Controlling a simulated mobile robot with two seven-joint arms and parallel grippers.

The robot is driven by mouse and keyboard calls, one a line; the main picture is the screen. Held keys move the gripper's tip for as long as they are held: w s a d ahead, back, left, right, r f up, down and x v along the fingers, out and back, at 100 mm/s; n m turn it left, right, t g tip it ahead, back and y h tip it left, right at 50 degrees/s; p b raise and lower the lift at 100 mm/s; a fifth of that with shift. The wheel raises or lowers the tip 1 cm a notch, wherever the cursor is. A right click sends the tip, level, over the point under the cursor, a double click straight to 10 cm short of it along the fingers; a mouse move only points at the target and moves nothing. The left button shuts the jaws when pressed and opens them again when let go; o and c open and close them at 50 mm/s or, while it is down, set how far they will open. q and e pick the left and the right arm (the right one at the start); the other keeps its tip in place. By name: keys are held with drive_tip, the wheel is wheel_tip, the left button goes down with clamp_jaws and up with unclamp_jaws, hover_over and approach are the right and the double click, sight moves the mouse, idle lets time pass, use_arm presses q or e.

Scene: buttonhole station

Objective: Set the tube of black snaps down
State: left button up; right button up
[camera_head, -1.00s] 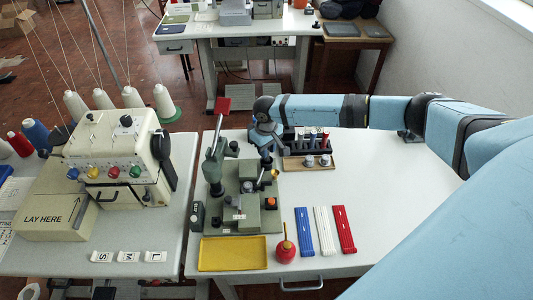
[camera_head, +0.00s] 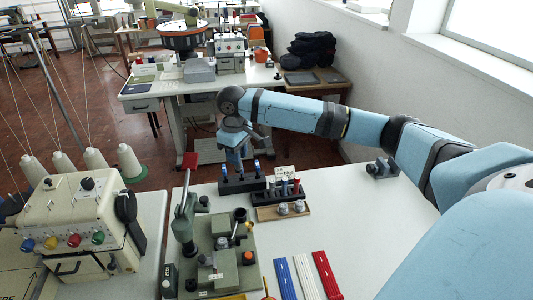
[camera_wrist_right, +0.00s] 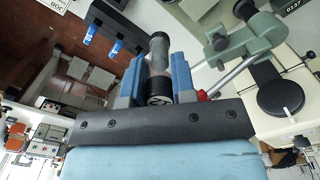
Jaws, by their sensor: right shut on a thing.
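My right gripper (camera_head: 237,165) is pointing down over a black rack (camera_head: 242,185) behind the green press. In the right wrist view its blue fingers (camera_wrist_right: 156,88) are shut on a dark grey tube (camera_wrist_right: 158,62), held lengthwise between them. In the head view the tube is hidden by the gripper. My left gripper is not in view.
The green press (camera_head: 222,250) with its red-topped lever (camera_head: 190,160) stands close in front. A second tube rack (camera_head: 280,194) and a wooden tray (camera_head: 283,211) are to the right. Blue, white and red strips (camera_head: 306,276) lie nearer.

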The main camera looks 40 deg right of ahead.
drive_tip(key=w+d+f+n+b, duration=0.1)
drive_tip(key=w+d+n+b, duration=0.1)
drive_tip(key=d+n+b, duration=0.85)
drive_tip(key=n, duration=0.5)
hover_over(260, 199)
wheel_tip(260, 199, down, 14)
wheel_tip(260, 199, down, 6)
drive_tip(key=shift+r, duration=0.25)
drive_tip(key=shift+f, duration=0.15)
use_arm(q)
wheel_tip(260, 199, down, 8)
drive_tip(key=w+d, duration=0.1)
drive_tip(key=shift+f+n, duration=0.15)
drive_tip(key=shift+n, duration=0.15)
use_arm(e)
drive_tip(key=shift+a, duration=0.1)
drive_tip(key=o, duration=0.9)
drive_tip(key=shift+f, duration=0.1)
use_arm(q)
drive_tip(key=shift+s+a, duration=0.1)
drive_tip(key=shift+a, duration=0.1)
